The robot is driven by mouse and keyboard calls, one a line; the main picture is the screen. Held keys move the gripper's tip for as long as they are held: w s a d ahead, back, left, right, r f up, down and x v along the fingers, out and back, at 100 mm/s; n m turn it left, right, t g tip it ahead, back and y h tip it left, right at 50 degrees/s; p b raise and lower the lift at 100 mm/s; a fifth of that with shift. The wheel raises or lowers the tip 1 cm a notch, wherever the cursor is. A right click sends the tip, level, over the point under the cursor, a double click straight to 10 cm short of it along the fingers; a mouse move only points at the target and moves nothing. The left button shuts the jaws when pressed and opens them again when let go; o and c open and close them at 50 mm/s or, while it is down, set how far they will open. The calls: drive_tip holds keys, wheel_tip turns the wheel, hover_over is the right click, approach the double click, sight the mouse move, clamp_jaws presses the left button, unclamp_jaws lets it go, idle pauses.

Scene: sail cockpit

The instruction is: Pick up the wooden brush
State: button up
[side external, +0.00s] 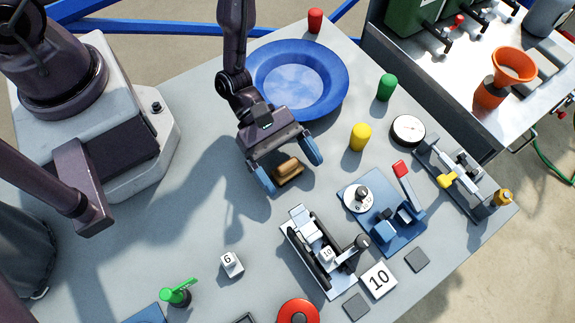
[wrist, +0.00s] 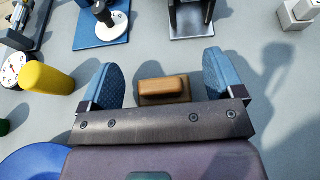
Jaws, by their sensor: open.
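The wooden brush (side external: 288,168) is a small brown block with a raised handle, lying on the grey table. In the wrist view the brush (wrist: 164,90) shows between my two blue finger pads, with its lower edge hidden behind the gripper body. My gripper (side external: 288,167) is open, with one pad on each side of the brush. There is a visible gap between the brush and each pad in the wrist view (wrist: 161,80). I cannot tell exactly how high the pads are above the table.
A blue bowl (side external: 335,75) stands behind my gripper. A yellow cylinder (side external: 360,137) and a green cylinder (side external: 386,87) are to the right. A clamp-like fixture (side external: 307,235) stands in front, with a white cube (side external: 231,263) to its left. The table left of the brush is clear.

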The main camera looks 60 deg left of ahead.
drive_tip(key=shift+d+f, duration=0.1)
drive_tip(key=shift+d, duration=0.15)
drive_tip(key=c, duration=1)
